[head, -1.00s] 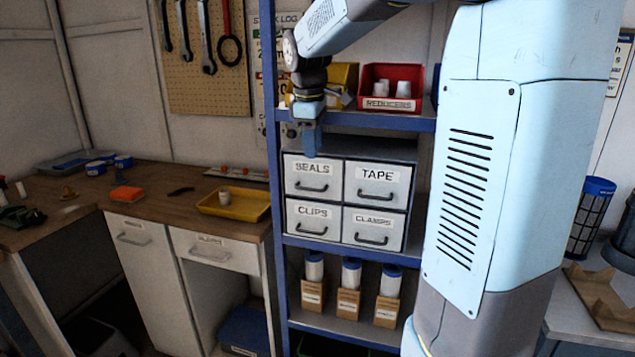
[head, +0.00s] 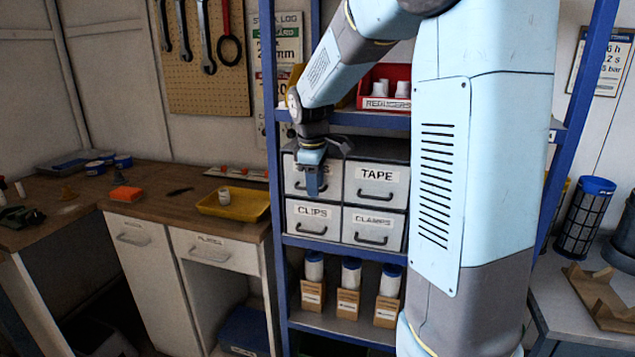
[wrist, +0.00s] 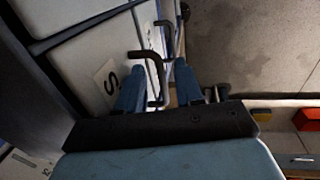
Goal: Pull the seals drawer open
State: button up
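The seals drawer (head: 292,172) is the upper left of the drawers in the grey cabinet on the blue shelf. It looks shut, and its label is mostly hidden behind my gripper (head: 312,190), which points down in front of it. In the wrist view, my gripper (wrist: 158,88) is open, with one blue finger on each side of a dark bar handle (wrist: 157,75). The handle stands between the fingers, with a visible gap on at least one side; I cannot tell whether either finger touches it. Part of a label with an "S" (wrist: 107,78) shows beside the left finger.
The tape drawer (head: 376,184) is to the right, the clips drawer (head: 313,219) below and the clamps drawer (head: 373,228) below right. A red reducers bin (head: 385,88) sits on the shelf above. A blue shelf post (head: 275,200) stands close at left.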

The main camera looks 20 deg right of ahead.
grip_shut()
dwell(0.4)
